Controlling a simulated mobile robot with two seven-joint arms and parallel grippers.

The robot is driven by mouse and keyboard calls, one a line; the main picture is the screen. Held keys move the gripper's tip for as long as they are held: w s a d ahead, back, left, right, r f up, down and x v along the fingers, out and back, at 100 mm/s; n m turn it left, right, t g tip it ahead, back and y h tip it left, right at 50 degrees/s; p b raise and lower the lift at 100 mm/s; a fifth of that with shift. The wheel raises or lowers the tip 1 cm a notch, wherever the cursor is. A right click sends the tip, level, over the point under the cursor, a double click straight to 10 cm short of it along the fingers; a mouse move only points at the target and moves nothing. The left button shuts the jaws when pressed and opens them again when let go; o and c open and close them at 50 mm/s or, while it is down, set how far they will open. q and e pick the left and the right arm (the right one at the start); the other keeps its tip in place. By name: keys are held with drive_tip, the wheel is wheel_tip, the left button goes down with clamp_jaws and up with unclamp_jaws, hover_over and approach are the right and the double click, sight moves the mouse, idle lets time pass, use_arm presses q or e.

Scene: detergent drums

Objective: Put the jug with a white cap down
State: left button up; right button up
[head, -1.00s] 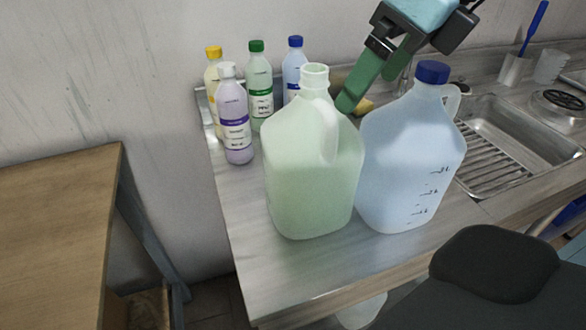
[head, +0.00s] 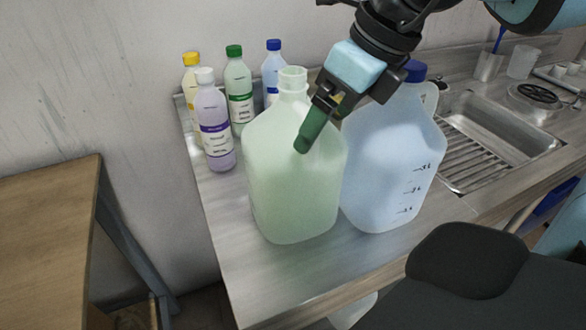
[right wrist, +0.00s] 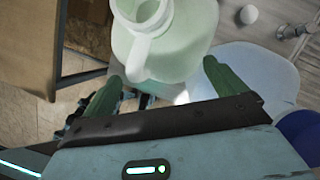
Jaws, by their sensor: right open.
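A pale green translucent jug (head: 296,195) stands upright on the metal counter. Its neck is whitish; in the right wrist view the jug (right wrist: 175,50) shows a pale ring-shaped mouth and a handle, and I cannot make out a separate cap. My right gripper (head: 303,145) is open, its green finger in front of the jug's upper part near the handle. In the right wrist view the two green fingers of the gripper (right wrist: 161,70) are spread, with the jug just beyond them; contact is unclear. My left gripper is not in view.
A bluish jug (head: 395,165) with a blue cap stands close on the right. Several small bottles, including a purple-labelled one (head: 215,130), stand behind left. A sink (head: 490,145) is at the right. Bare counter (head: 265,280) lies in front. A wooden table (head: 45,230) is at the left.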

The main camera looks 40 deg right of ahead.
drive_tip(key=shift+x, duration=0.75)
drive_tip(key=shift+c, duration=0.4)
clamp_jaws()
